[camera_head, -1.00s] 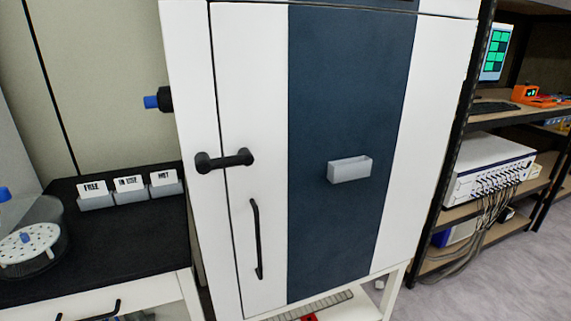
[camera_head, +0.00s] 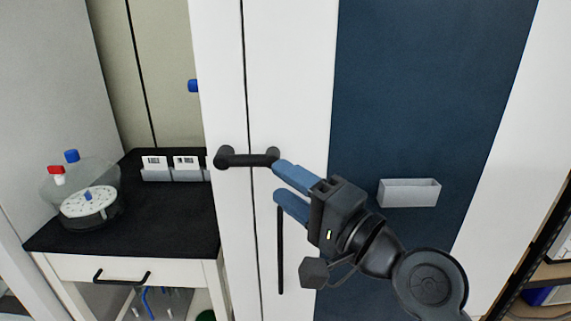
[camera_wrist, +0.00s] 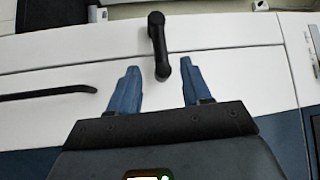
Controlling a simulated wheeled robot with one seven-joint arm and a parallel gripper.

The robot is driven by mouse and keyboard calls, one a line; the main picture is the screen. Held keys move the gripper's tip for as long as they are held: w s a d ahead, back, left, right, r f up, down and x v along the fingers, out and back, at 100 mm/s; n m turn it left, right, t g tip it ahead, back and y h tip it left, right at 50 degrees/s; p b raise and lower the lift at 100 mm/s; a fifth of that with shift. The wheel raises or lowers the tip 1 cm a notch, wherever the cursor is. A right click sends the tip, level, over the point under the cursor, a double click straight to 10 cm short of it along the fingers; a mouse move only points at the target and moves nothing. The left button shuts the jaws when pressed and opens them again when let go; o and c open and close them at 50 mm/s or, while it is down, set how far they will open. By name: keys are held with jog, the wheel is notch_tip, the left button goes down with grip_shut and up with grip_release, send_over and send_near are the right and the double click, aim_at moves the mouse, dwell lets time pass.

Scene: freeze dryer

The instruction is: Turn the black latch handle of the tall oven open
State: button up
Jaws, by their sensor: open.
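The tall oven (camera_head: 292,60) has a white door with a dark blue panel. Its black latch handle (camera_head: 248,160) lies horizontally across the door seam, with its knobbed free end to the right. My gripper (camera_head: 278,182) is open and empty, with blue fingers pointing left at the latch's right end. In the wrist view the latch (camera_wrist: 157,45) points down toward the gap between the open fingers (camera_wrist: 155,88). Its knobbed end sits about at the fingertips, between them. I cannot tell whether a finger touches it.
A long black vertical door handle (camera_head: 281,250) is below the latch. A grey holder (camera_head: 409,193) is fixed to the blue panel. A black-topped bench (camera_head: 150,222) with a glass vessel (camera_head: 85,195) and small card holders stands left of the oven.

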aim_at(256, 165)
jog(key=p+x, duration=0.1)
jog(key=x, duration=0.6)
jog(key=shift+w+a, duration=0.2)
grip_shut()
dwell(0.5)
